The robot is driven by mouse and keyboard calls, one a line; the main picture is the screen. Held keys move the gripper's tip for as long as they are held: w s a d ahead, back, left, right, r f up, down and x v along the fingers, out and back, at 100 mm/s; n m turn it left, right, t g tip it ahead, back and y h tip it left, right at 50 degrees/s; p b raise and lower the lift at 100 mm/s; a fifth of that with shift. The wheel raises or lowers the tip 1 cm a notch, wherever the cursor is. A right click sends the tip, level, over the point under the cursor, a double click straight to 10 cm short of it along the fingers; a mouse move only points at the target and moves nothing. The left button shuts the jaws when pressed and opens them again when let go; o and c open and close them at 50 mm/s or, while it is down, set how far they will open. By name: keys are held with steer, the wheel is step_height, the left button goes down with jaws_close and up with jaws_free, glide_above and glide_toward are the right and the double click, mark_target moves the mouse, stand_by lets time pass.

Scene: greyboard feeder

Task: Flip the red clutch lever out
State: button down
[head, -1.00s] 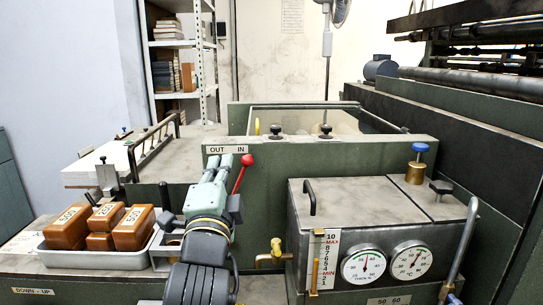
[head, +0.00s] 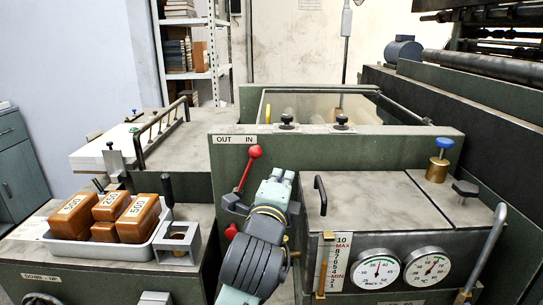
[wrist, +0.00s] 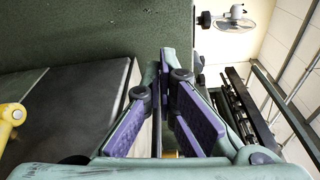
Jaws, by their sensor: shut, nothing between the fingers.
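The red clutch lever has a red ball knob (head: 255,151) on a thin red shaft that leans up and to the right from a dark pivot. Its knob is just below the IN label (head: 253,139), and the OUT label (head: 223,140) is to its left. My gripper (head: 282,174) is to the right of the lever in the head view, slightly lower than the knob, with a gap between them. In the wrist view my gripper's purple-padded fingers (wrist: 168,62) converge and hold nothing. The lever does not show in the wrist view.
A grey box with two dials (head: 402,268) stands close on the right. A tray (head: 105,254) of brown weights is at the left. A second red knob (head: 231,231) sits low beside my arm. A green panel (head: 400,143) runs behind the lever.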

steer(key=w+p, duration=0.2)
steer(key=w, duration=0.1)
steer(key=w+d+p, duration=0.1)
steer(key=w, duration=0.2)
steer(key=w+p, duration=0.2)
steer(key=w, duration=0.1)
steer(key=shift+d+p, duration=0.35)
steer(key=a, duration=0.1)
steer(key=a+p, duration=0.1)
steer(key=shift+s+a+r, duration=0.1)
steer(key=shift+a+r, duration=0.1)
steer(key=shift+a, duration=0.1)
steer(key=shift+s+a, duration=0.15)
steer(key=shift+a, duration=0.5)
